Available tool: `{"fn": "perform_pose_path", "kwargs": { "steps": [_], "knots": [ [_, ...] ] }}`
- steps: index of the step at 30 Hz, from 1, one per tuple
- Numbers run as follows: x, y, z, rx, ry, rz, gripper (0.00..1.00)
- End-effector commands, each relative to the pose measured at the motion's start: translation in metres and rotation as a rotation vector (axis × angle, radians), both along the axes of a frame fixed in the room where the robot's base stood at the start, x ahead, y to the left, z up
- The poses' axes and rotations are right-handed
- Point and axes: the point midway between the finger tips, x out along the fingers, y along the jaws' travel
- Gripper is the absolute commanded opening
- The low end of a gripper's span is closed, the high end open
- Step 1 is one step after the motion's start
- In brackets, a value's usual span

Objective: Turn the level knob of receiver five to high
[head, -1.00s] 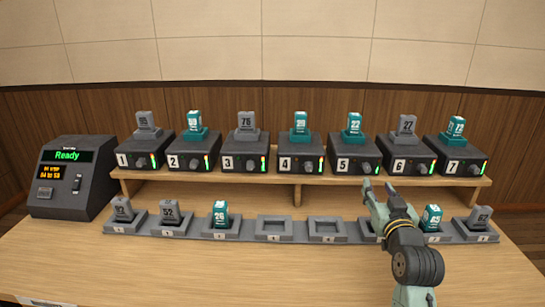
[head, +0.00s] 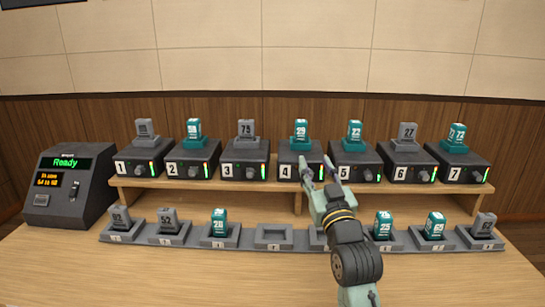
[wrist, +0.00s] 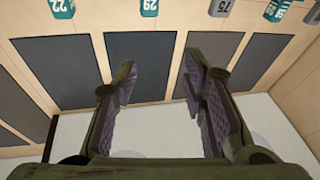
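Receiver five (head: 355,150) is a dark box on the wooden shelf, with a teal handset marked 22 (head: 354,131) on top. Its level knob (head: 368,175) is a small dark dial at the lower right of its front face; its setting is too small to read. My gripper (head: 322,170) is in front of the gap between receivers four and five, left of that knob and apart from it. One finger partly covers the left of receiver five's front. In the wrist view my gripper (wrist: 157,88) is open, with nothing between its fingers.
Other numbered receivers, such as four (head: 292,150) and six (head: 405,157), stand close on both sides. Below is a row of grey docks (head: 272,236), some holding handsets. A console reading Ready (head: 70,190) stands at the left. The front tabletop (head: 200,280) is clear.

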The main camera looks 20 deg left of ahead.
Motion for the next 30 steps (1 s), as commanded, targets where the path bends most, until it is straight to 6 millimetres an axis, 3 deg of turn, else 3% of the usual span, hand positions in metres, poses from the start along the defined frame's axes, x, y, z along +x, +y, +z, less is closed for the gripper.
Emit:
{"fn": "perform_pose_path", "kwargs": {
  "steps": [6, 15, 30],
  "knots": [
    [-0.021, 0.037, 0.018, 0.021, -0.071, 0.057, 0.39],
    [-0.048, 0.074, 0.040, 0.053, -0.150, 0.119, 0.39],
    [-0.060, 0.086, 0.048, 0.066, -0.179, 0.142, 0.39]
  ]
}}
